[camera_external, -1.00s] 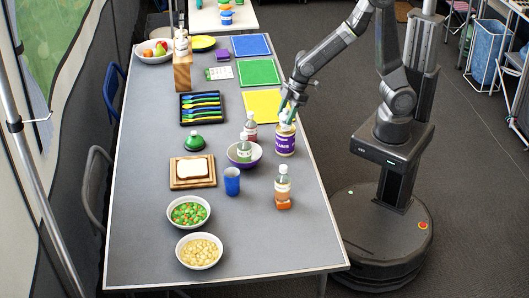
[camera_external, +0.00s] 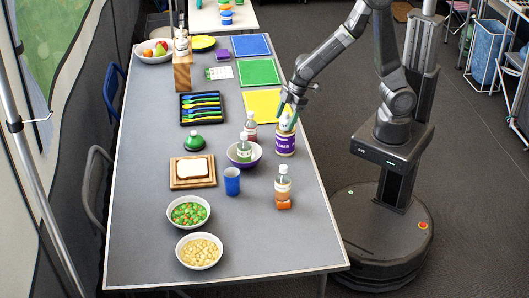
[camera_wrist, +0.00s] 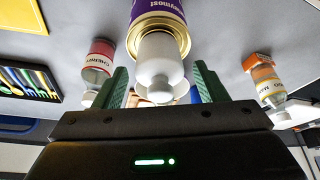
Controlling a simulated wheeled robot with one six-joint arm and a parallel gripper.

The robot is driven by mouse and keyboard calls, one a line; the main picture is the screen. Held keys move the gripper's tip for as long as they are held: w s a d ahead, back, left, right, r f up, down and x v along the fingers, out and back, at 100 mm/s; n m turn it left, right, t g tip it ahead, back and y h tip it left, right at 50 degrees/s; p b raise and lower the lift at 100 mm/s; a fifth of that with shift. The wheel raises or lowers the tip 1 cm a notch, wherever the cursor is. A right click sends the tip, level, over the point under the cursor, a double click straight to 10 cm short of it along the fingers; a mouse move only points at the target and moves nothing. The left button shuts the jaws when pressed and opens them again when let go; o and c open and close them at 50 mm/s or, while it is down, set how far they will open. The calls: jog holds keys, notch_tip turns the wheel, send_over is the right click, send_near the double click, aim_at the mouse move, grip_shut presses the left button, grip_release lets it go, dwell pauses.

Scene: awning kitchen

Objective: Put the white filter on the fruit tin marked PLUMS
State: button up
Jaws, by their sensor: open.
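The purple tin with a gold rim (camera_external: 284,143) stands upright at the table's right edge. Its label is too small to read in the outside view and cut off in the wrist view (camera_wrist: 156,10). The white filter (camera_wrist: 160,58), with a rounded knob end, sits on the tin's top, inside the gold rim. In the outside view the filter (camera_external: 284,122) shows small above the tin, partly hidden by a finger. My gripper (camera_external: 290,104) is open above the tin. Its green fingers stand either side of the filter in the wrist view (camera_wrist: 160,86), with gaps.
A red-labelled bottle (camera_external: 251,132) stands close left of the tin, near a purple bowl (camera_external: 254,154) with another bottle at it. An orange bottle (camera_external: 283,192) and a blue cup (camera_external: 232,182) stand nearer. A yellow mat (camera_external: 262,104) lies behind.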

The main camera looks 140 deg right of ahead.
jog(key=v, duration=1.2)
jog(key=shift+s, duration=0.1)
